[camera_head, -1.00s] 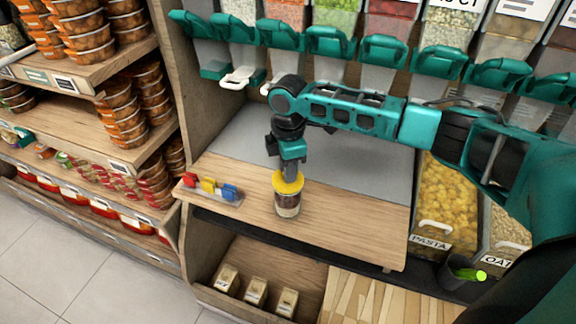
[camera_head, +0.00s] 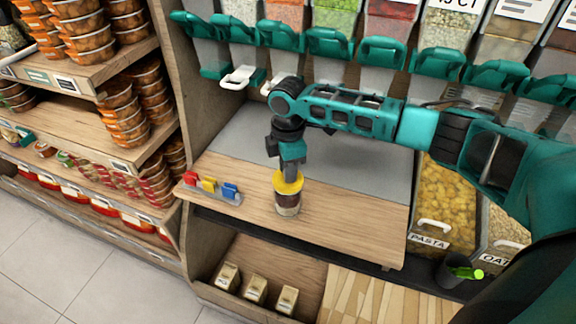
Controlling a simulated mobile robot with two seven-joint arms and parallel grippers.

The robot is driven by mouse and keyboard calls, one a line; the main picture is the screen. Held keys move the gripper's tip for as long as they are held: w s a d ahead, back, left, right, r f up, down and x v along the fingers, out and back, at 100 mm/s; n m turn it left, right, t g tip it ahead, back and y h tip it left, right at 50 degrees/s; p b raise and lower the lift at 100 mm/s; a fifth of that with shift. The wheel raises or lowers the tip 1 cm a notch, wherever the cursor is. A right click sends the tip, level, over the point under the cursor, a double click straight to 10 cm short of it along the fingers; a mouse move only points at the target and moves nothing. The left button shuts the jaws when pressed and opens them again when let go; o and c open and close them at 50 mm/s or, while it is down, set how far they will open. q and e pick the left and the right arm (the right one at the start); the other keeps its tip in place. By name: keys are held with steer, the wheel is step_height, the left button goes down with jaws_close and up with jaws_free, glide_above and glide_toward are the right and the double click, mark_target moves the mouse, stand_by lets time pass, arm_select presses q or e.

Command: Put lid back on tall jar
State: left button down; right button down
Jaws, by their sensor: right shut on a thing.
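The tall jar (camera_head: 288,204) stands upright on the wooden counter (camera_head: 345,222), with dark and pale contents showing through its clear wall. A yellow lid (camera_head: 287,184) is at the top of the jar, directly under my right gripper (camera_head: 289,178). The right gripper points down and is shut on the lid. I cannot tell whether the lid is fully seated on the rim. The gripper's fingers are small and partly hidden behind the lid and the wrist. My left gripper is not in view.
A clear rack with red, yellow and blue clips (camera_head: 212,188) sits left of the jar. Teal dispensers (camera_head: 330,40) line the back. A pasta bin (camera_head: 447,205) stands right of the counter. Small boxes (camera_head: 256,289) sit on the shelf below. Counter right of the jar is clear.

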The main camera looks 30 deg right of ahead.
steer(key=shift+f, duration=0.1)
stand_by(0.5)
steer(key=c, duration=0.9)
jaws_free()
steer(key=shift+o, duration=0.5)
steer(key=o, duration=0.4)
steer(key=shift+r, duration=3.55)
steer(key=shift+c, duration=0.2)
